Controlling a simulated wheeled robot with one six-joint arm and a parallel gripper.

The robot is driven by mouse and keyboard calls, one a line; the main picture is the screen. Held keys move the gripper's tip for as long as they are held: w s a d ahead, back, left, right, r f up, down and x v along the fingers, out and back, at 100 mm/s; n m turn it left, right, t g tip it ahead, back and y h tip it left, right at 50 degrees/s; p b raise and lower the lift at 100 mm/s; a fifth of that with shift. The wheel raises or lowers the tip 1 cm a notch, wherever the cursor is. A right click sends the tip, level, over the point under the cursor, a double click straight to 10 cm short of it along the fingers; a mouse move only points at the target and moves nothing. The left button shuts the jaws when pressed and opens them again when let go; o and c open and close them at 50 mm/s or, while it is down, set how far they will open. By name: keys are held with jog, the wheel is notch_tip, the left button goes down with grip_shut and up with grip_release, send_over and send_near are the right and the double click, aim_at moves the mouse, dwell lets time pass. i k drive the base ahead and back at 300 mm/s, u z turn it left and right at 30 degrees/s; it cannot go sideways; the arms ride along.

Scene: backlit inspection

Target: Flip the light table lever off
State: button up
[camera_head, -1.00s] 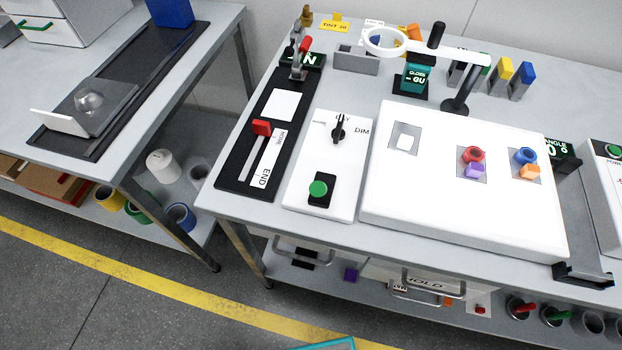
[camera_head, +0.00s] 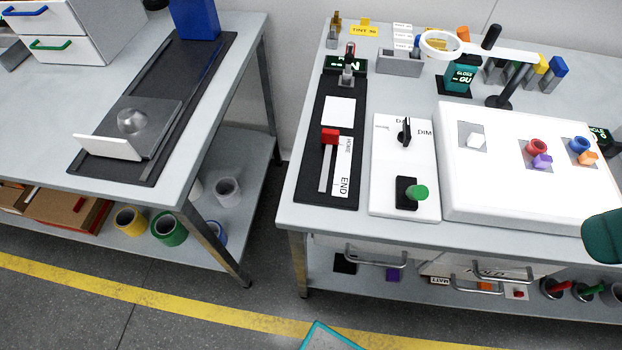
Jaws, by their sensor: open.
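A small lever with a red tip (camera_head: 350,50) stands upright on a grey mount at the far end of the black panel (camera_head: 312,170). Behind it is a dark sign (camera_head: 334,64) with green letters; the lever partly covers them, and an N shows. The white light table (camera_head: 490,190) lies to the right, with small coloured parts in its square wells. My gripper is not in view. A dark green rounded shape at the right edge looks like part of my arm.
A red slider knob (camera_head: 330,136) sits on the HOME/END track. A white control box (camera_head: 385,190) carries a black dial (camera_head: 405,132) and a green button (camera_head: 418,192). A white ring magnifier (camera_head: 440,44) overhangs the table. A gap separates the left bench (camera_head: 40,130).

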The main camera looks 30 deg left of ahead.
aim_at(415, 192)
jog(key=u, duration=0.75)
jog(key=i, duration=0.5)
jog(key=u, duration=0.7)
jog(key=k, duration=1.45)
jog(key=z, duration=1.25)
jog(key=i, duration=0.45)
jog(key=u, duration=0.05)
